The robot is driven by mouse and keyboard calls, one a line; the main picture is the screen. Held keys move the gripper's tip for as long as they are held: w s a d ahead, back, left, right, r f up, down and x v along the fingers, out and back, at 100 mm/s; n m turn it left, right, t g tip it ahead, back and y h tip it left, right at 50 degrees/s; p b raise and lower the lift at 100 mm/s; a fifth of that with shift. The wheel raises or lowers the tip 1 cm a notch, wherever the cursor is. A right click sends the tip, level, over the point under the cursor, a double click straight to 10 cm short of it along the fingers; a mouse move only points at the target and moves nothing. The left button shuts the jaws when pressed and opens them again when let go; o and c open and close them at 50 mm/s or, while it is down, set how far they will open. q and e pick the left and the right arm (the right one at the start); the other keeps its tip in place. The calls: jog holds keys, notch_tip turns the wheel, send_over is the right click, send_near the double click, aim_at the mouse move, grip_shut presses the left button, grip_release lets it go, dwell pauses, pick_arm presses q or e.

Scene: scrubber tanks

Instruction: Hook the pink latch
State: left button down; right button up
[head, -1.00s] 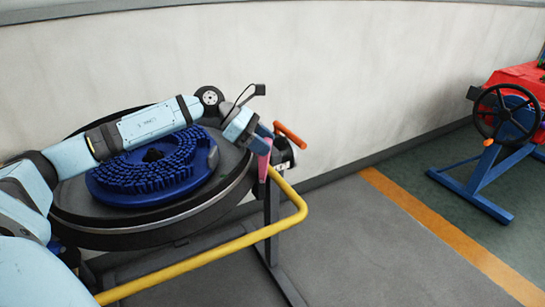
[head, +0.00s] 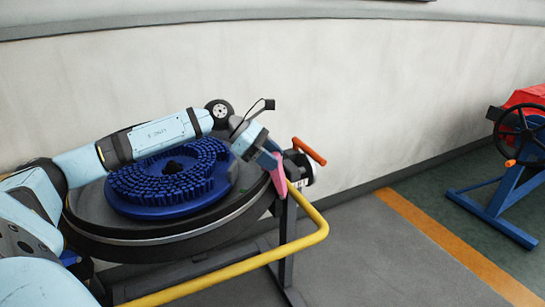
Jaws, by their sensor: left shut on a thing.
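The pink latch (head: 279,179) is at the right rim of the round scrubber tank (head: 90,213), beside a dark bracket with an orange handle (head: 309,151). My left gripper (head: 272,163) reaches over the tank from the left and is shut on the upper part of the latch. Its fingers hide part of the latch, and I cannot tell whether the latch touches the bracket. A blue round brush (head: 170,175) with bristles up lies on the tank under my left arm. My right gripper is not in view.
A yellow rail (head: 250,262) bends around the tank's front and right side. A blue stand (head: 495,205) with a black handwheel and a red part stands at the far right.

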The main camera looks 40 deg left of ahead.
pick_arm(q)
jog(key=shift+a+f, duration=0.1)
jog(key=shift+f, duration=0.05)
jog(key=c, duration=0.9)
grip_release()
jog(key=shift+s, duration=0.1)
jog(key=shift+c, duration=0.2)
jog(key=o, duration=0.3)
jog(key=shift+a, duration=0.2)
jog(key=shift+d, duration=0.1)
